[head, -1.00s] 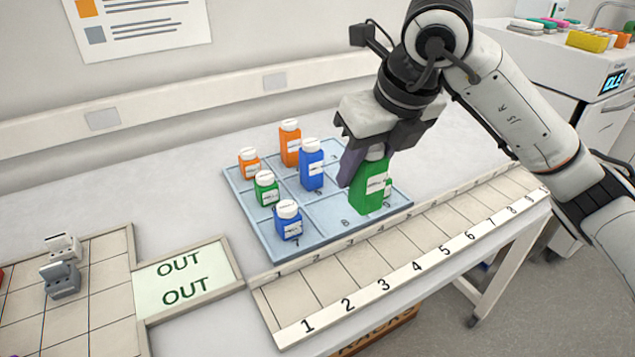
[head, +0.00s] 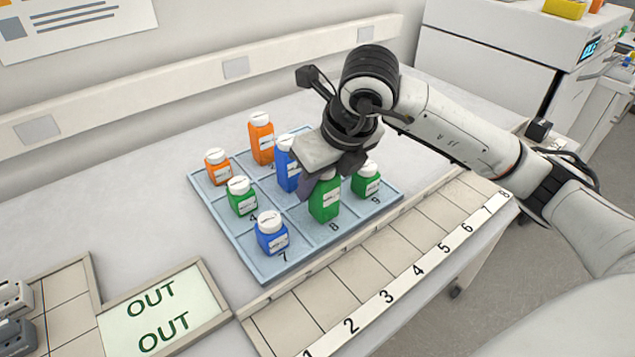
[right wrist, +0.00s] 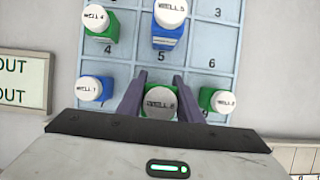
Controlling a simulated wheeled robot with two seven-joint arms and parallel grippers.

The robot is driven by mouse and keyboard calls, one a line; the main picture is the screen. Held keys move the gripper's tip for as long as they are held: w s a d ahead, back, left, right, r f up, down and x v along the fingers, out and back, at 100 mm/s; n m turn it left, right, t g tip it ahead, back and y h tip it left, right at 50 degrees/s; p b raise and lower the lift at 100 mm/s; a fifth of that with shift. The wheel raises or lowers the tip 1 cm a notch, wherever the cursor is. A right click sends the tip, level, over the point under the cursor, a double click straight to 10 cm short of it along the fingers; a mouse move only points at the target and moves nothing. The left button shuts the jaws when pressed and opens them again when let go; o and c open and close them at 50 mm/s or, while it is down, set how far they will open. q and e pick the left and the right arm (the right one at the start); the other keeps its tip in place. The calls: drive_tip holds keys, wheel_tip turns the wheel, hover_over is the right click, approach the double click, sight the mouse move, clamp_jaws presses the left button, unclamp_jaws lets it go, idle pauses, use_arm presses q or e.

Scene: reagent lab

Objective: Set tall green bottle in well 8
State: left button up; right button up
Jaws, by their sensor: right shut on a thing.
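The tall green bottle (head: 325,201) with a white label is upright over well 8 of the blue numbered tray (head: 292,262). My right gripper (head: 322,180) is shut on its upper part from above. In the right wrist view the bottle's white cap (right wrist: 160,102) shows between the two fingers. The bottle's base is within well 8, close to the printed 8; I cannot tell whether it touches the floor of the well. My left gripper is not in view.
A short blue bottle (head: 271,234) stands in well 7 and a short green bottle (head: 367,181) in well 9, close on either side. A tall blue bottle (head: 287,166) stands behind in well 5. A numbered rack (head: 385,262) runs along the front.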

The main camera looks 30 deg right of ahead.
drive_tip(key=shift+f, duration=0.45)
drive_tip(key=o, duration=1)
drive_tip(key=shift+r, duration=0.1)
drive_tip(key=shift+o, duration=0.2)
drive_tip(key=v, duration=1.2)
drive_tip(key=shift+r, duration=0.1)
